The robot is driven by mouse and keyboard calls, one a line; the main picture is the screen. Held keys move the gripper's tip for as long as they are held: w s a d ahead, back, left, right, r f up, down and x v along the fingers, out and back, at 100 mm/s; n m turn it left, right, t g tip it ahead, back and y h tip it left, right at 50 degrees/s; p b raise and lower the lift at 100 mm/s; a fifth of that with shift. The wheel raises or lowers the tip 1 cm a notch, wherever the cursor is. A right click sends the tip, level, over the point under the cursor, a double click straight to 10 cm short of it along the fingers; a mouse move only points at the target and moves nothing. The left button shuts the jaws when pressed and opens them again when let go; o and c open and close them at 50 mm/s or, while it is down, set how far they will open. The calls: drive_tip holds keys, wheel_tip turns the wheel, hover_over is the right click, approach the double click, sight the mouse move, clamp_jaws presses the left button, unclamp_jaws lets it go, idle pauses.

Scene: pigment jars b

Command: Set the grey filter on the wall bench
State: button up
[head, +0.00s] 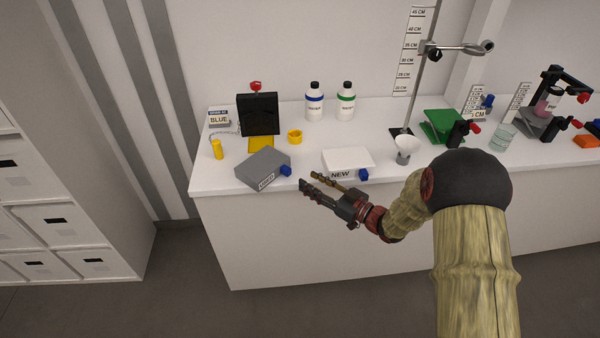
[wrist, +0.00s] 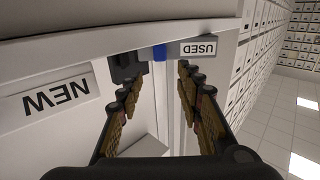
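A grey box (head: 266,165) with a USED label and a blue knob sits at the front left of the white bench (head: 225,183), at its front edge. It is the grey piece that best matches the filter, though its kind is not plain. In the wrist view its USED label (wrist: 198,48) shows beyond the fingertips. My gripper (head: 309,179) is open and empty, just in front of the bench edge, to the right of the grey box and apart from it. The wrist view also shows the open fingers (wrist: 158,78) with nothing held between them.
A white box (head: 348,160) labelled NEW, with a blue knob, stands right of the grey box. A stand with a funnel (head: 407,144) is further right. Cabinets (head: 60,180) stand left.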

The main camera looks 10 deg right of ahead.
drive_tip(key=v, duration=0.4)
drive_tip(key=shift+p, duration=0.35)
